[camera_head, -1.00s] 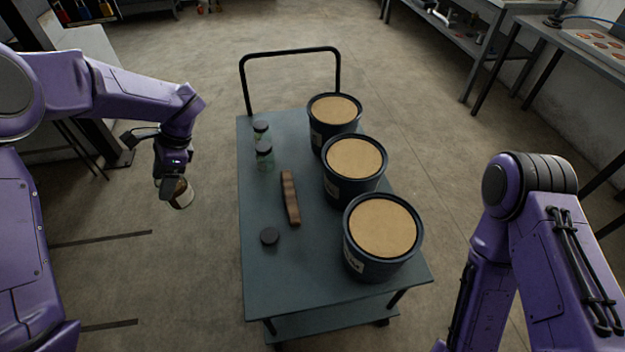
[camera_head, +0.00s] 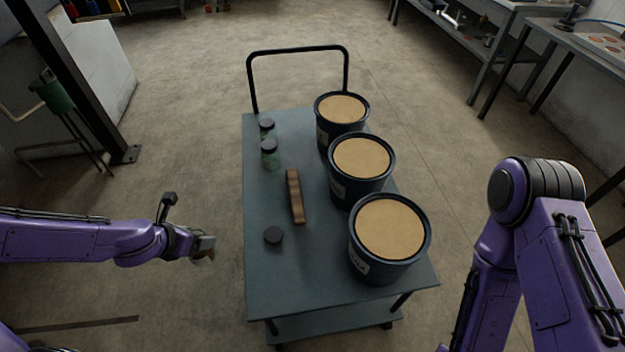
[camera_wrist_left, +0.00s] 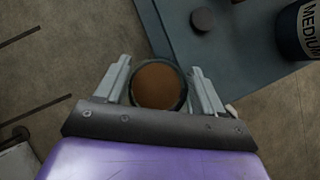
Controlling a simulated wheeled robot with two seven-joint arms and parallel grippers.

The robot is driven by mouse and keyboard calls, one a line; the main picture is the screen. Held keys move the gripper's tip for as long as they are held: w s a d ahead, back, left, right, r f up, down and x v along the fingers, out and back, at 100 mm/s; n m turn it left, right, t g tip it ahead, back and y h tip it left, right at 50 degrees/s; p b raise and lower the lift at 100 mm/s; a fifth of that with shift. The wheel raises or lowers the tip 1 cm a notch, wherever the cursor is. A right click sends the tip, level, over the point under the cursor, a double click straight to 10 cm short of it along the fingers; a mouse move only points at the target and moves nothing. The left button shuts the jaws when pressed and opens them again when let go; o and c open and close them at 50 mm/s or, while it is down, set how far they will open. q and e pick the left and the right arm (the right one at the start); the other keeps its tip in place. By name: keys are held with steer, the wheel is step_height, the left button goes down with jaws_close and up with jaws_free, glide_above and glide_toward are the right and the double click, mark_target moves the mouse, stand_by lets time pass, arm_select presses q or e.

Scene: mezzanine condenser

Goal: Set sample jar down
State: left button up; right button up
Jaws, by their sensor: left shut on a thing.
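My left gripper (camera_head: 200,243) is left of the cart, over the floor and apart from the cart top. In the left wrist view, the gripper (camera_wrist_left: 163,82) is shut around an open jar (camera_wrist_left: 158,86) with brown contents, seen from above. In the head view the jar (camera_head: 204,256) is mostly hidden by the gripper. Two other jars with dark lids, a far one (camera_head: 267,130) and a nearer one (camera_head: 270,155), stand on the cart's left side. A loose dark lid (camera_head: 273,235) lies on the cart top (camera_head: 310,275). My right gripper is out of view.
Three dark tubs with tan contents, far (camera_head: 342,110), middle (camera_head: 361,160) and near (camera_head: 389,228), line the cart's right side. A brown brush-like object (camera_head: 295,196) lies mid-cart. The cart's front left is clear. A black handle (camera_head: 297,50) rises at the far end.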

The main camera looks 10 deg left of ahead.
arm_select(q)
steer(key=s+d+m+g+h+b, duration=0.1)
steer(key=s+d+m+h+b, duration=0.1)
steer(key=d, duration=0.4)
steer(key=s+d+m+g+h+b, duration=0.2)
steer(key=s+d+m+b, duration=0.2)
steer(key=d+m, duration=0.3)
steer(key=shift+d+f+m, duration=0.3)
steer(key=shift+f, duration=0.05)
steer(key=shift+g, duration=0.3)
steer(key=w+d+f, duration=0.1)
steer(key=w, duration=0.1)
steer(key=w+d+f, duration=0.1)
steer(key=w+d, duration=0.1)
steer(key=w+d+f, duration=0.1)
steer(key=w, duration=0.1)
steer(key=shift+w+d+b, duration=0.1)
steer(key=shift+d+b, duration=0.1)
steer(key=shift+b, duration=0.15)
steer(key=w+f, duration=0.1)
steer(key=f, duration=0.1)
steer(key=w+d+f+b, duration=0.1)
steer(key=f, duration=0.2)
steer(key=w+d+f+b, duration=0.1)
steer(key=f, duration=0.2)
steer(key=shift+w+d, duration=0.15)
steer(key=shift+w, duration=0.25)
